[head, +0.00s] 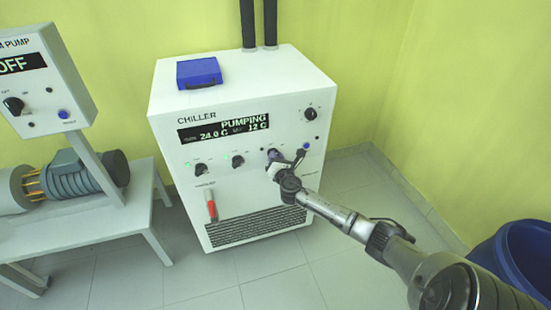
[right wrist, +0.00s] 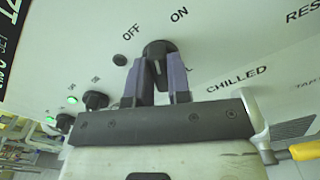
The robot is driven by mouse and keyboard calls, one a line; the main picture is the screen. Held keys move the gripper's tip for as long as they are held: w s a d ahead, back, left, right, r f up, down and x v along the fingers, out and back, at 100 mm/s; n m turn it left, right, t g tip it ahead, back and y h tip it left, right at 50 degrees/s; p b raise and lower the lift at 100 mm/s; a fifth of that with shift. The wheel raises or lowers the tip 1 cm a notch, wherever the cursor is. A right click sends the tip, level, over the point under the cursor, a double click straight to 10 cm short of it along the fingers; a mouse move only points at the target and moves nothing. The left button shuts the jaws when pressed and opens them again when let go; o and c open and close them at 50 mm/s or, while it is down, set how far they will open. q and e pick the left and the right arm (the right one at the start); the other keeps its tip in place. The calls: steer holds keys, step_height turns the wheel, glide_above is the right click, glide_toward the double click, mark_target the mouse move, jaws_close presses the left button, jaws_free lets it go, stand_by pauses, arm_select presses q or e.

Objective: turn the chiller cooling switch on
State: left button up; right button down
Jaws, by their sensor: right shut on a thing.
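The white chiller (head: 250,188) stands against the wall, its display (head: 224,128) reading PUMPING, 24.0 C and 12 C. In the right wrist view the black round switch (right wrist: 157,50) sits below OFF and ON labels. A dark lamp (right wrist: 119,60) is beside it. My right gripper (head: 275,162) is at the front panel, over the rightmost switch of the row. In the right wrist view the gripper's two fingers (right wrist: 158,75) are shut on this switch, one on each side. The fingers partly hide it, and I cannot tell its exact pointing. My left gripper is not in view.
Two other switches (head: 238,160) on the panel have lit green lamps. A dial (head: 311,113) is at upper right, a red-handled valve (head: 211,207) below. A blue case (head: 199,72) lies on top. A pump box (head: 42,85) stands left, a blue bin (head: 525,255) right.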

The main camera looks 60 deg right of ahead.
steer(key=shift+m+b, duration=0.45)
steer(key=shift+m, duration=2.65)
steer(key=c, duration=1.1)
jaws_free()
steer(key=shift+o, duration=0.2)
steer(key=shift+s, duration=0.1)
